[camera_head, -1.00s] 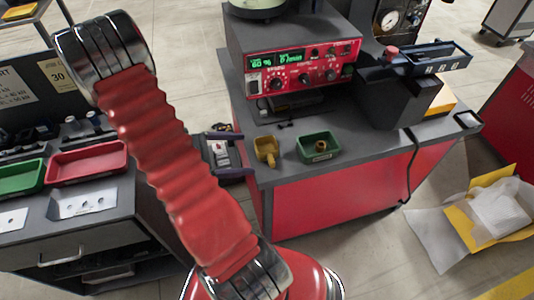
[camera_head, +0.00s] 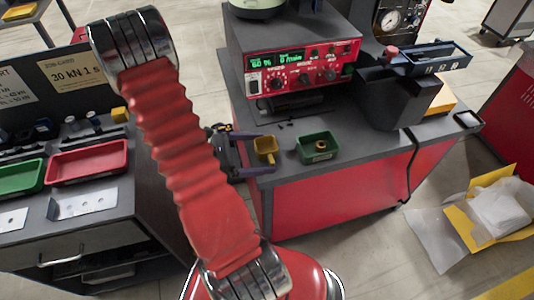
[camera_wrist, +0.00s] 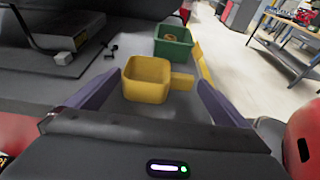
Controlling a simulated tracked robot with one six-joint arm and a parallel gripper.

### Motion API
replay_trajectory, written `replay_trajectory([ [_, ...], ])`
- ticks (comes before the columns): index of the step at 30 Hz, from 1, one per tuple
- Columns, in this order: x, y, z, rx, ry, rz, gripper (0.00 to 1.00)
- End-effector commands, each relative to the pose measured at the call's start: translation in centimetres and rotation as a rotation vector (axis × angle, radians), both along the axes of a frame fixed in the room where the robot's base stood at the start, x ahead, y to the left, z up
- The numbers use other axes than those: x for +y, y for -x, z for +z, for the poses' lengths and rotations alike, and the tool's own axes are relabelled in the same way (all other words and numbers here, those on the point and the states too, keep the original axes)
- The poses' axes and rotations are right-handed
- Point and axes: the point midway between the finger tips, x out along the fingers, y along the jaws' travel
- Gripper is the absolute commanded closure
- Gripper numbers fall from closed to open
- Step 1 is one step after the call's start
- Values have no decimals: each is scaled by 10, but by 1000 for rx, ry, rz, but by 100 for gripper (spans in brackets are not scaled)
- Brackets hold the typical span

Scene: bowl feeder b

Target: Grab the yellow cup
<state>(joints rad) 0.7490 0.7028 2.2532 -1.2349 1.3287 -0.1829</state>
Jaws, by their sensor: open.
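The yellow cup (camera_head: 265,149) stands on the grey bench top near its left front corner. It has a square mouth and a stub handle. In the wrist view the yellow cup (camera_wrist: 147,80) lies between and just beyond my two purple fingers, its handle pointing right. My gripper (camera_head: 250,157) is open and empty beside the cup, to its left in the head view; in the wrist view my gripper (camera_wrist: 155,88) shows both fingers spread wide. I cannot tell whether a finger touches the cup.
A green bin (camera_head: 318,148) holding a brass-coloured ring stands right of the cup. A red-fronted control box (camera_head: 300,68) stands behind. A grey chute (camera_head: 398,95) is further right. Red and green trays (camera_head: 88,161) sit on the left bench.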

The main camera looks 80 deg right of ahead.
Motion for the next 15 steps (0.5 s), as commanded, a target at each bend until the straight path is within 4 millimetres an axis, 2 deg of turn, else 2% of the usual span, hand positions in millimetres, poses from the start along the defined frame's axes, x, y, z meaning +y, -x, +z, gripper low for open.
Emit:
replay_trajectory([
  [3,-7,14,-5,0,-2,-4,0],
  [7,-13,24,-8,0,-2,-2,0],
  [15,-15,26,-9,-1,-1,0,0],
])
